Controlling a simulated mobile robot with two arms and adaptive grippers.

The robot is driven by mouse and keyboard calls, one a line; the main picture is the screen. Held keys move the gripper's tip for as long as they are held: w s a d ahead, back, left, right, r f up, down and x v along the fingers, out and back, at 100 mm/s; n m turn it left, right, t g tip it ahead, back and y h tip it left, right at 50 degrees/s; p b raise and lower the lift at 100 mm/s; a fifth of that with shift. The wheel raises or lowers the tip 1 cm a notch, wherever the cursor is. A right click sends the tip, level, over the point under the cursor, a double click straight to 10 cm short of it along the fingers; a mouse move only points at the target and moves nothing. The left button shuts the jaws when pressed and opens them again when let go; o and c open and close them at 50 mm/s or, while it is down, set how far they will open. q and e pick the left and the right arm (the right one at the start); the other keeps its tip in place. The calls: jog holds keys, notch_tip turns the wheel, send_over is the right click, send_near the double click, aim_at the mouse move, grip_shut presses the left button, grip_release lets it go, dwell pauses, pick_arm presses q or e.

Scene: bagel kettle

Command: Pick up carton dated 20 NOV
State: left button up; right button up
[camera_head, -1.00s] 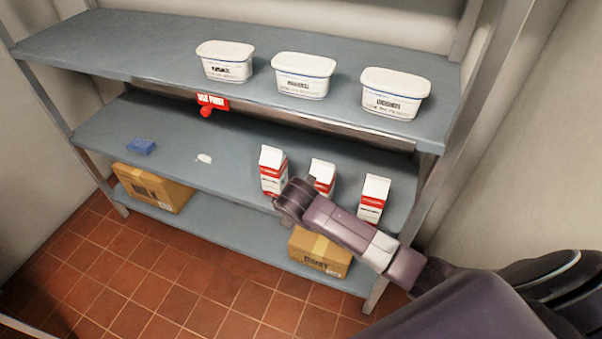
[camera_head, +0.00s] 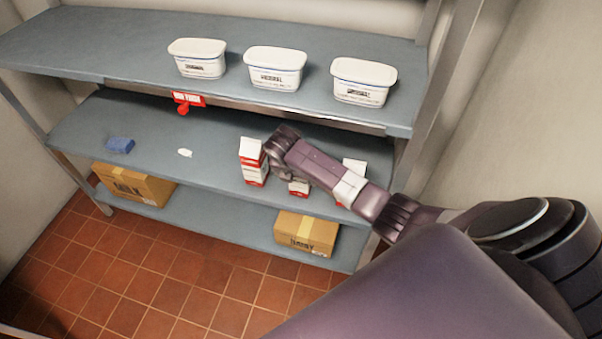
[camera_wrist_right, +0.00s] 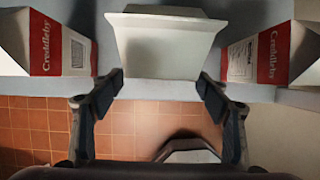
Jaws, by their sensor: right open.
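Three red-and-white milk cartons stand on the middle shelf: a left one (camera_head: 253,162), a middle one (camera_head: 299,187) mostly covered by my arm, and a right one (camera_head: 353,168) partly covered. My right gripper (camera_wrist_right: 161,82) is open. In the right wrist view a white carton (camera_wrist_right: 165,48) is at the opening between its fingers, not gripped. Cartons with red "Creddleby" bands flank it at left (camera_wrist_right: 62,47) and right (camera_wrist_right: 268,52). No date can be read on any carton. In the head view my right wrist (camera_head: 282,142) is above the cartons. My left gripper is not in view.
Cardboard boxes (camera_head: 305,232) sit on the bottom shelf.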

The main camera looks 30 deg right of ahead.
jog(key=w+d+f, duration=0.2)
jog(key=d, duration=0.1)
jog(key=shift+w+d+f, duration=0.1)
jog(key=shift+w+f, duration=0.2)
jog(key=shift+f, duration=0.1)
grip_shut()
jog(key=shift+w+r, duration=0.1)
jog(key=shift+r, duration=0.05)
dwell(0.5)
